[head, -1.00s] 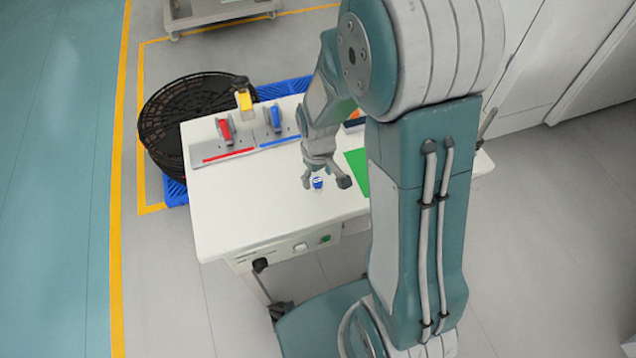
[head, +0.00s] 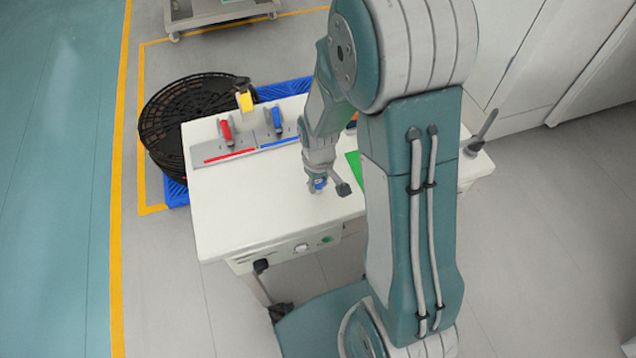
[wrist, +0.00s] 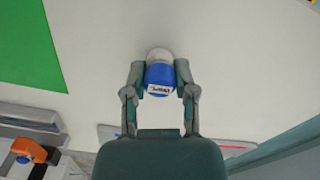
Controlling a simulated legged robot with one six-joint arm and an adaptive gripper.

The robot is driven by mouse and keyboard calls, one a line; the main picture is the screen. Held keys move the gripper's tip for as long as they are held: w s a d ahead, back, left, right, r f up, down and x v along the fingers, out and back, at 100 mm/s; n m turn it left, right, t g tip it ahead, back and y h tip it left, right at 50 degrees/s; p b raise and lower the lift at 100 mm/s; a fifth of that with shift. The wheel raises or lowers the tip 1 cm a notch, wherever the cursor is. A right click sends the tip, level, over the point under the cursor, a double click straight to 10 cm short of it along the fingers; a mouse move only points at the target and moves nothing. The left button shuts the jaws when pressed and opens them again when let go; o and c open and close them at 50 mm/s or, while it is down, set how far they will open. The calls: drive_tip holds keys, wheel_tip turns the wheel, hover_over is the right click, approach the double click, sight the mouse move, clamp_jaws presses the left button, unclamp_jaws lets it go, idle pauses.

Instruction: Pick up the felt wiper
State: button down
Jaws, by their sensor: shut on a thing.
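The felt wiper (wrist: 160,75) is a small piece with a blue body, a pale end and a white label with dark lettering. In the wrist view it sits between the two fingers of my gripper (wrist: 160,80), which are shut on its sides. In the head view my gripper (head: 328,187) is low over the front part of the white table (head: 250,215). Only a little blue of the wiper (head: 319,184) shows there, the rest hidden by a finger. I cannot tell whether the wiper touches the table.
A green mat (head: 354,165) lies right of my gripper. Behind stand a red-handled tool (head: 226,131), a blue-handled tool (head: 277,118) and a yellow piece (head: 245,101). An orange and black item (wrist: 32,151) shows in the wrist view. The table's left part is clear.

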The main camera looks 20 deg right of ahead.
drive_tip(key=shift+r, duration=0.45)
wheel_tip(320, 180, up, 2)
drive_tip(key=shift+r, duration=0.25)
drive_tip(key=s+a+r, duration=0.3)
drive_tip(key=s+r, duration=0.6)
drive_tip(key=s, duration=0.4)
drive_tip(key=shift+s+a+r, duration=0.3)
drive_tip(key=shift+r, duration=0.05)
